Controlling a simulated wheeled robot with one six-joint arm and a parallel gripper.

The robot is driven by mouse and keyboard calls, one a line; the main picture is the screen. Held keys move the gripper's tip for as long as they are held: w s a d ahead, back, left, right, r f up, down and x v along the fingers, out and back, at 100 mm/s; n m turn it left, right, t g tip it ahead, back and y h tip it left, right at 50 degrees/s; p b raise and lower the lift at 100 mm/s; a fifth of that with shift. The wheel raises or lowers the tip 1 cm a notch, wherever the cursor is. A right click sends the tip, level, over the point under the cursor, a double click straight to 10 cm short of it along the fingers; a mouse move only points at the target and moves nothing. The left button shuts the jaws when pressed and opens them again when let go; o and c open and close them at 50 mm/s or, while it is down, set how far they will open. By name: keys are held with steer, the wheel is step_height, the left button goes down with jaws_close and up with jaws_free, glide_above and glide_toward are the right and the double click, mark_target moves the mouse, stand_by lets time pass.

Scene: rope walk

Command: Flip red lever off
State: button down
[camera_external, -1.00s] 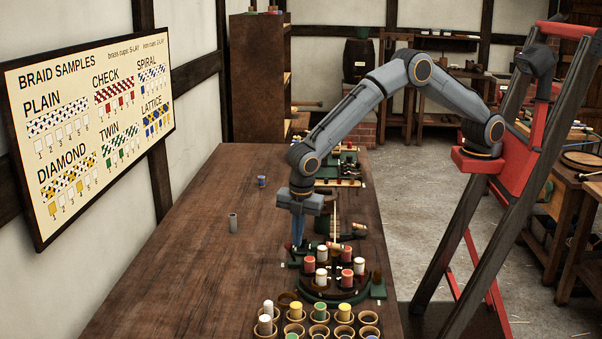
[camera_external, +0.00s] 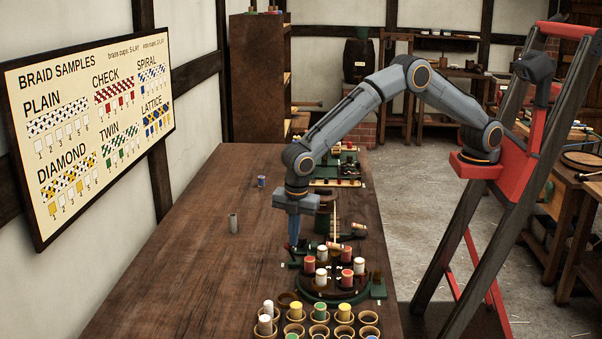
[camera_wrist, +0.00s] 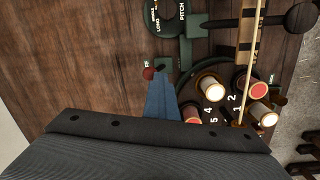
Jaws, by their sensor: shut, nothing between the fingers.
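The red lever's round knob (camera_wrist: 149,73) shows in the wrist view just past the tip of my gripper (camera_wrist: 161,80), beside the green braiding machine (camera_wrist: 187,68). My gripper's blue fingers are shut together and empty. Whether they touch the knob I cannot tell. In the external view my gripper (camera_external: 293,244) points down at the left side of the machine (camera_external: 378,291), low over the table. There the lever is hidden or too small to make out.
Red and white bobbins (camera_external: 321,276) stand on the machine's round plate. Cups with coloured bobbins (camera_external: 344,312) stand in front of it.

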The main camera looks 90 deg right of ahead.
step_height(320, 180, up, 10)
steer(key=w+p, duration=0.1)
steer(key=w, duration=0.1)
steer(key=shift+w+a+f+p, duration=0.15)
steer(key=shift+w+a+p, duration=0.2)
steer(key=shift+p, duration=0.05)
